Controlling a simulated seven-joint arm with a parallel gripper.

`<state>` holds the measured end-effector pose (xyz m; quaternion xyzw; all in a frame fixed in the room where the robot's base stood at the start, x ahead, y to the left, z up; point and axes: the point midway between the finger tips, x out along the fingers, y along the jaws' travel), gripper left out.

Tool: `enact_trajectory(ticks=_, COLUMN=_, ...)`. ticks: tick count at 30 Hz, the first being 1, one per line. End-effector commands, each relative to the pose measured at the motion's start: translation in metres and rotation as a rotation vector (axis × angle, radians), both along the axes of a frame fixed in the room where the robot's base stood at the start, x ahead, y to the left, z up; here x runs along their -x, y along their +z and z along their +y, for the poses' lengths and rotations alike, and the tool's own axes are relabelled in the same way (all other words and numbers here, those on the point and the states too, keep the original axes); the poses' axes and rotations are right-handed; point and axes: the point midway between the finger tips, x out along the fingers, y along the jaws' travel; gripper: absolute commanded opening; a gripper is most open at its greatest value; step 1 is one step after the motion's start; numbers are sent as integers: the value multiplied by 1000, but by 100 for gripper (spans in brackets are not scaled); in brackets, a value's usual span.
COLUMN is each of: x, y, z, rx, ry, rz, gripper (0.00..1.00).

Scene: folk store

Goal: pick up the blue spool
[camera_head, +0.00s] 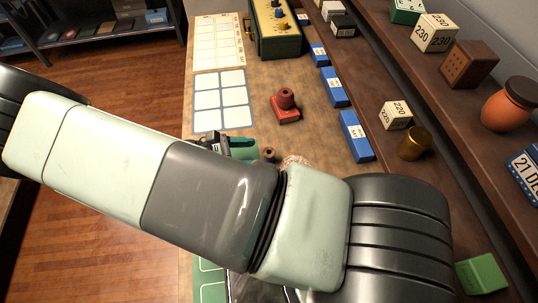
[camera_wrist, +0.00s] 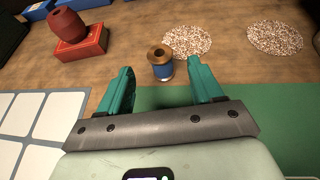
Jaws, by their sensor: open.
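The blue spool (camera_wrist: 162,70) stands upright on the wooden table in the wrist view, with a brown wooden top and a blue band. My gripper (camera_wrist: 159,69) is open, its two teal fingers spread to the left and right of the spool's place in the picture. The spool appears just beyond the fingertips, with nothing held between them. In the head view only the spool's brown top (camera_head: 268,153) shows clearly beside my arm. A teal finger of my gripper (camera_head: 242,141) shows there too, and my arm hides the rest.
A dark red object on a red box (camera_wrist: 82,40) stands at the left. Two speckled round patches (camera_wrist: 187,41) lie beyond the spool. A green mat (camera_wrist: 265,115) and a white grid card (camera_wrist: 40,115) lie nearer. Blue boxes (camera_head: 333,87) line the shelf side.

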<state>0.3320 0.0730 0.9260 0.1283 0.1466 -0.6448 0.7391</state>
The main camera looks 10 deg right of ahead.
Motion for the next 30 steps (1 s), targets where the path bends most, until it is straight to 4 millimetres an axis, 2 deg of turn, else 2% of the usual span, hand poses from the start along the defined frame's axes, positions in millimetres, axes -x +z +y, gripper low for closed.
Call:
enact_trajectory(ticks=12, x=-7, y=-21, z=-52, rx=2, ry=-1, rz=1, gripper=66)
enact_trajectory(ticks=22, x=-8, y=-24, z=-58, rx=-1, ry=0, rz=1, gripper=66)
enact_trajectory(ticks=30, x=-8, y=-24, z=-58, rx=-1, ry=0, rz=1, gripper=24)
